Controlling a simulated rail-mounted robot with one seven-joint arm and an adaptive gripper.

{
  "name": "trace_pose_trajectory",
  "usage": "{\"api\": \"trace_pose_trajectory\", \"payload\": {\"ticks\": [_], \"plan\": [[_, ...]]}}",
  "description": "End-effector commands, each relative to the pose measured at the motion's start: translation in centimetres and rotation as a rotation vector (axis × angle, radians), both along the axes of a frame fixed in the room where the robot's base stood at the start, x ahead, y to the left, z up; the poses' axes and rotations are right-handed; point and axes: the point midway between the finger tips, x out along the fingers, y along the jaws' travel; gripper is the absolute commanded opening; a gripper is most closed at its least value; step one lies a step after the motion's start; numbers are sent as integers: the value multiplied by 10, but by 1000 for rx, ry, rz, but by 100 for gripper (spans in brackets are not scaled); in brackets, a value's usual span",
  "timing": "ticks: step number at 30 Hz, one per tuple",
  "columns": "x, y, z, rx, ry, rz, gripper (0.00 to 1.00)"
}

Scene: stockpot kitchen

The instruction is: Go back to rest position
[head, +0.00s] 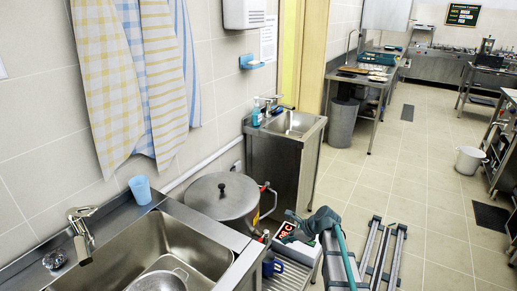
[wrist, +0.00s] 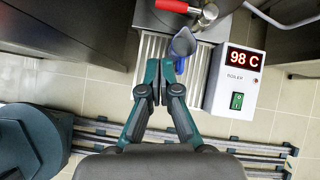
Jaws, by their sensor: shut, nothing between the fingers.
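My gripper (wrist: 160,82) is in the lower middle of the wrist view, its two teal fingers together at the tips with nothing between them. In the head view my teal and grey arm reaches in near the boiler control box, and the fingertips are hard to make out there. The fingers point toward a ribbed metal drainer (wrist: 151,50). A blue mug (wrist: 181,62) is just beyond the fingertips in the wrist view, apart from them as far as I can tell. It also shows in the head view (head: 270,267).
A tap with a red handle (wrist: 172,5) is above the drainer. The white boiler box (wrist: 236,78) reads 98 C. A light-blue cup (head: 140,189) stands on the sink edge.

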Motion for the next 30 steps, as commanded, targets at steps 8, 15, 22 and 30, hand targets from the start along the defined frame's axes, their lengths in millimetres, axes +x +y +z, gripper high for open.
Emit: {"api": "trace_pose_trajectory", "payload": {"ticks": [8,15,22,30], "plan": [[-47,-17,-41,-280,-212,488,0],[-158,-24,-137,-440,-245,1058,0],[-269,-29,-202,-425,-210,1490,0],[-398,-33,-247,-298,-120,1831,0]]}}
